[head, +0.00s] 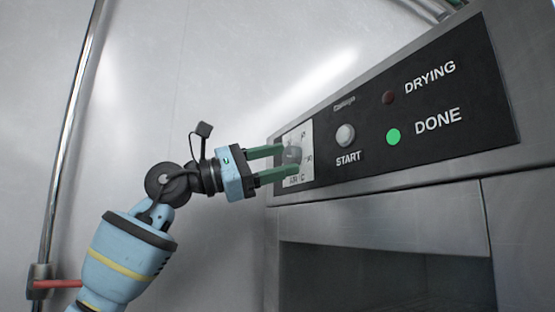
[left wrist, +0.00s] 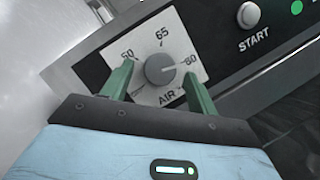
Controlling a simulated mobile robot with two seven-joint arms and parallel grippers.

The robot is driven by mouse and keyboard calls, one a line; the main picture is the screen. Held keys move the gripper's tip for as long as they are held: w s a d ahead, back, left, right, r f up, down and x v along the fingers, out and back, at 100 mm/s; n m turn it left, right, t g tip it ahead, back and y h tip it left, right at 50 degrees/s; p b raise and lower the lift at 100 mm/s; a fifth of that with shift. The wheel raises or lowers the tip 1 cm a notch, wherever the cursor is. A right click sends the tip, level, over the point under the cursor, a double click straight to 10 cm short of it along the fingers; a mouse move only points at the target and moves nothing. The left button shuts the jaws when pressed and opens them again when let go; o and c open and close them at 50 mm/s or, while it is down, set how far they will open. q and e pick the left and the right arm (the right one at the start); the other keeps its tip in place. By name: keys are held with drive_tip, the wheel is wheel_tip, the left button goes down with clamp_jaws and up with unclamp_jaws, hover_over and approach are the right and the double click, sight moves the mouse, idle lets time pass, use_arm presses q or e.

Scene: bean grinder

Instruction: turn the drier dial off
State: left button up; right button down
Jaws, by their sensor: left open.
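The drier dial (head: 293,155) is a small dark grey knob on a white plate at the left end of the drier's black control panel. In the left wrist view the dial (left wrist: 160,69) is ringed by marks 50, 65, 80 and AIR. A faint pointer on it seems to face the 80 side, but this is hard to tell. My left gripper (head: 288,161) is open, with its two green fingers on either side of the dial. In the left wrist view, gaps show between the fingers and the knob. My right gripper is not in view.
To the right on the black panel (head: 440,140) are a white START button (head: 346,135), a dark red DRYING light (head: 388,97) and a lit green DONE light (head: 393,137). An open recess (head: 380,275) lies below. A vertical metal pole (head: 75,110) stands at left.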

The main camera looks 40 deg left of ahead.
use_arm(q)
drive_tip(key=shift+w+d, duration=0.1)
drive_tip(key=c, duration=1)
